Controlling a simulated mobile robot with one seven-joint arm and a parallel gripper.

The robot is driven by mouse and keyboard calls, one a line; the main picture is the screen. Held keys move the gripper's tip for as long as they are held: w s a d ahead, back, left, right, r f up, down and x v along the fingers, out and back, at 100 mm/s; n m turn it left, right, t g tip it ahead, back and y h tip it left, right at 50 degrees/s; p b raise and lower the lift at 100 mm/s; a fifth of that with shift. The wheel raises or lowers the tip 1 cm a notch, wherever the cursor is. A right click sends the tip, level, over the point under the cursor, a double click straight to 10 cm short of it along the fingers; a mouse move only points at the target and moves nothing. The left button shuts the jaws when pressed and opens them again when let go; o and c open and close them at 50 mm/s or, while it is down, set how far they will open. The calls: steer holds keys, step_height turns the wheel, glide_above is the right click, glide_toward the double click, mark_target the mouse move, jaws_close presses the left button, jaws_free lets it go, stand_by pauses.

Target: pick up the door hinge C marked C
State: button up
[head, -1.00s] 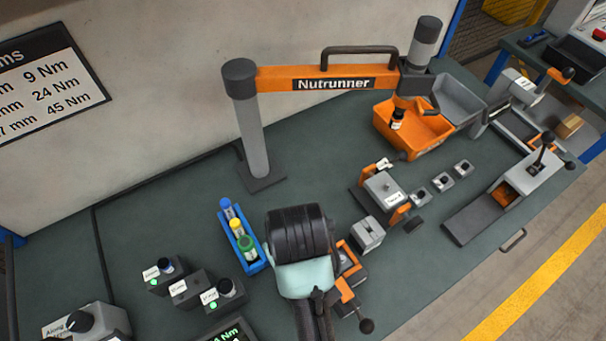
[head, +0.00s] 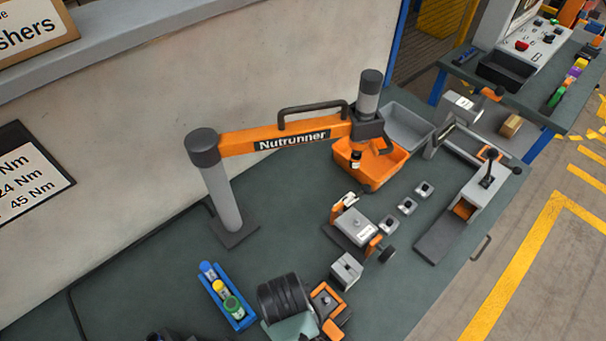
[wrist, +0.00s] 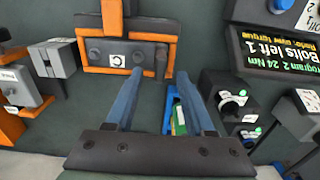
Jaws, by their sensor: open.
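The door hinge C (wrist: 105,53) shows in the wrist view as a dark grey plate with round bosses and a white label reading C. It sits in an orange fixture (wrist: 91,70) at the top of that view. My gripper (wrist: 158,76) is open, with two blue fingers pointing toward the fixture and nothing between them. The hinge lies ahead of the fingertips and a little left; the fingers look apart from it. In the head view the orange fixture (head: 329,298) is beside my wrist, which hides the gripper. I cannot make out the label there.
A blue tray of bottles (head: 238,320) stands left of my wrist; a grey block (head: 346,270) and a clamp fixture (head: 357,227) stand beyond the orange fixture. The Nutrunner arm (head: 275,138) spans the back. A display (wrist: 268,62) and dark holders (wrist: 232,98) are at the right in the wrist view.

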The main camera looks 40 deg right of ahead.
steer(key=shift+w+f+p, duration=0.1)
steer(key=shift+f+p, duration=0.35)
steer(key=shift+f, duration=1.95)
jaws_close()
steer(key=shift+r, duration=0.1)
